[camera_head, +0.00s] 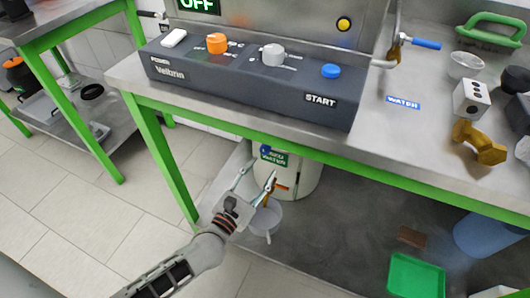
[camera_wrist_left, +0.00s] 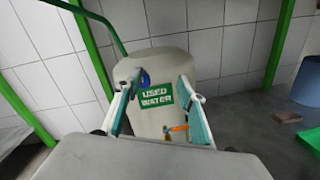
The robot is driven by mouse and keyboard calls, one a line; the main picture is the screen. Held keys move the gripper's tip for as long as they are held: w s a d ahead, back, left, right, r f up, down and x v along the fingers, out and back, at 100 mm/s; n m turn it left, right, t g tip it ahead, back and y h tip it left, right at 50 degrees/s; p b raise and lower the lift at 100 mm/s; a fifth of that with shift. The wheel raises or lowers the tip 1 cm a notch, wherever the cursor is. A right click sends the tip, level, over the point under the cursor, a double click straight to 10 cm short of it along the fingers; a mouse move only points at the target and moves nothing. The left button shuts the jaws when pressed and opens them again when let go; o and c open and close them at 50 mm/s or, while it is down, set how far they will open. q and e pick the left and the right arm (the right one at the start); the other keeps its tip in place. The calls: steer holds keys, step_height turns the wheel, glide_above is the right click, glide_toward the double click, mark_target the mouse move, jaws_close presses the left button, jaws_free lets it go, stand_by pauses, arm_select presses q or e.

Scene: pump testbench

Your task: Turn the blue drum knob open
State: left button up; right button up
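The white drum (camera_head: 300,180) stands on the lower shelf under the bench, with a green "USED WATER" label that reads clearly in the left wrist view (camera_wrist_left: 158,97). The blue knob (camera_wrist_left: 144,79) shows at the label's upper left, beside my left finger in that view and partly hidden by it. In the head view the blue knob (camera_head: 265,149) is small, just below the bench edge. My left gripper (camera_head: 258,174) is open and empty in front of the drum, its fingers pointing at it. Whether a finger touches the knob I cannot tell. My right gripper is not in view.
An orange-handled tap (camera_wrist_left: 178,128) sits low on the drum, with a grey bucket (camera_head: 266,218) below it. The green bench edge (camera_head: 330,163) runs above the drum. A green tray (camera_head: 415,275) and blue container (camera_head: 487,233) are to the right.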

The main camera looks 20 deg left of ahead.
mark_target(264, 152)
arm_select(q)
steer(key=w+a+f+n, duration=0.1)
steer(key=w, duration=0.2)
steer(key=w+a+f+n+y+b, duration=0.1)
steer(key=w+n, duration=0.1)
steer(key=w, duration=0.1)
steer(key=w+a+f+n+y, duration=0.1)
steer(key=w+n, duration=0.1)
steer(key=w, duration=0.1)
steer(key=shift+w+f, duration=0.15)
steer(key=shift+f, duration=0.2)
steer(key=shift+w+r, duration=0.1)
steer(key=shift+w, duration=0.5)
steer(key=c, duration=1)
steer(key=shift+c, duration=0.7)
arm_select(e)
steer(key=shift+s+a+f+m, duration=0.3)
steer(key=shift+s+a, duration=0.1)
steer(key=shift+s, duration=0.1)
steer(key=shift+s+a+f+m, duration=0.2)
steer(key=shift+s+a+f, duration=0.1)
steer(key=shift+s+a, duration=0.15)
